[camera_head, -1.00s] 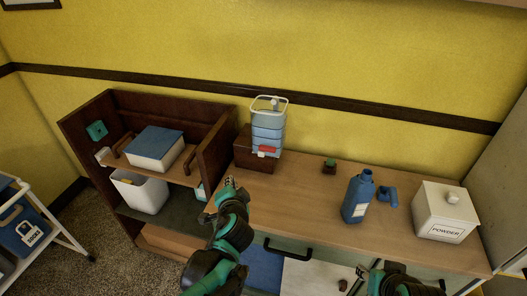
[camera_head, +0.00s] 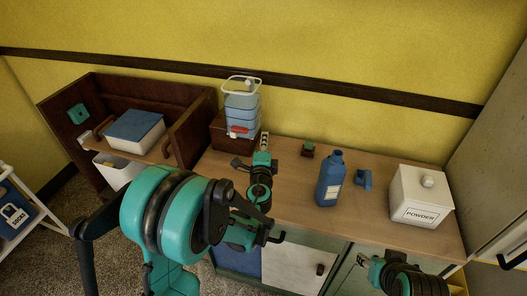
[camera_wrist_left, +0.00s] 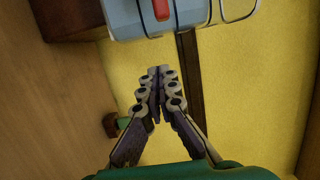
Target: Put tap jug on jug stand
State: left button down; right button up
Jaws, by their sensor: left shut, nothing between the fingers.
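The tap jug (camera_head: 243,110) is a pale blue ribbed container with a white handle and a red tap. It appears to stand upright on a dark brown wooden block, likely the jug stand (camera_head: 219,138), at the back left of the counter. The left wrist view shows the jug (camera_wrist_left: 190,14) at the top, with the brown block (camera_wrist_left: 70,18) by its base. My left gripper (camera_head: 265,141) is in front and right of the jug. Its fingertips (camera_wrist_left: 157,72) meet, hold nothing and are apart from the jug. My right gripper (camera_head: 370,266) is low at right; its jaws are unclear.
A brown shelf (camera_head: 188,140) adjoins at left. The counter's front middle is clear.

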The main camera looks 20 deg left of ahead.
aim_at(244, 121)
pick_arm(q)
jog(key=w+a+b, duration=0.1)
jog(key=w+a, duration=0.2)
jog(key=shift+w+a, duration=0.35)
jog(key=w+a, duration=0.1)
jog(key=a, duration=0.1)
jog(key=w+a, duration=0.1)
jog(key=a, duration=0.1)
jog(key=w+a, duration=0.2)
jog(key=shift+w+a, duration=0.1)
jog(key=shift+a, duration=0.05)
